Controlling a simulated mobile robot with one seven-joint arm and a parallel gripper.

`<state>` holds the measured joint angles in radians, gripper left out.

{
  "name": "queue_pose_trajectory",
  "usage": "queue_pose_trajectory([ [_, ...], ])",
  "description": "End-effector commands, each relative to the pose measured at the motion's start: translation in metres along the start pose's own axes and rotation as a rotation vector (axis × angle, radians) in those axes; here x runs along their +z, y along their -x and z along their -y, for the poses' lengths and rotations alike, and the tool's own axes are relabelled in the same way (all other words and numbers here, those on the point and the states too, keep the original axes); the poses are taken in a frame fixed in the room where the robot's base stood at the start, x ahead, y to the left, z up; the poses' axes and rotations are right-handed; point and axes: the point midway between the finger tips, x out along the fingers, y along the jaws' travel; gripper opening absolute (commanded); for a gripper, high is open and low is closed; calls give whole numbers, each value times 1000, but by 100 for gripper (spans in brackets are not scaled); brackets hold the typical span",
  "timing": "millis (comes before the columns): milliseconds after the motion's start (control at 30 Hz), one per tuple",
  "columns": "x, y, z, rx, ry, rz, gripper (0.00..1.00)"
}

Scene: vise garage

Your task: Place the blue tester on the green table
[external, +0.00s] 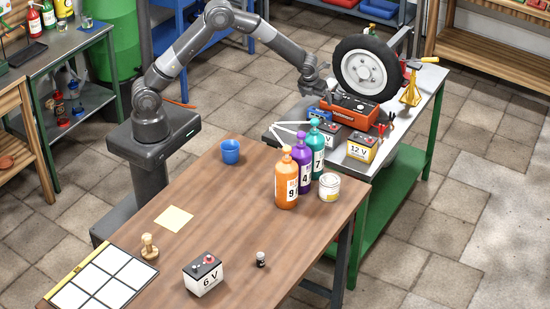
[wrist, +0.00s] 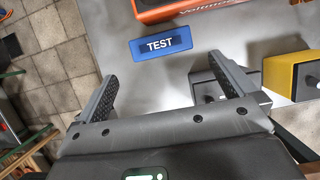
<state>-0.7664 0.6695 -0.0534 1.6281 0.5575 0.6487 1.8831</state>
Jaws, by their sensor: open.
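The blue tester (wrist: 160,44), a small block marked TEST, lies on a grey top in the wrist view, beside an orange voltmeter box (wrist: 200,8). My gripper (wrist: 162,70) is open and empty. Its fingers point toward the tester, which is beyond the fingertips and apart from them. In the external view my arm reaches over the bench, close to the orange box (external: 350,109).
A dark battery (wrist: 210,88) is close to my right finger, with a yellow battery (wrist: 292,76) beyond. A wheel (external: 365,68) and yellow stand (external: 411,88) occupy the bench's back. Several bottles (external: 287,185) stand on the wooden table (external: 200,235). Another green-legged bench (external: 70,41) is at upper left.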

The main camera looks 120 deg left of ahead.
Motion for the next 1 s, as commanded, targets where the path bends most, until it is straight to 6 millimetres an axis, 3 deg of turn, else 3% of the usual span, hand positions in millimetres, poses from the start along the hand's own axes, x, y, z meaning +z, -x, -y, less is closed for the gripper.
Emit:
queue_pose_trajectory([
  [167, -13, 37, 9, -26, 72, 3, 100],
  [467, -83, 177, 14, -127, 420, -36, 100],
  [700, -150, 273, -12, -197, 711, -123, 100],
  [1000, -234, 358, -74, -237, 1059, -294, 100],
])
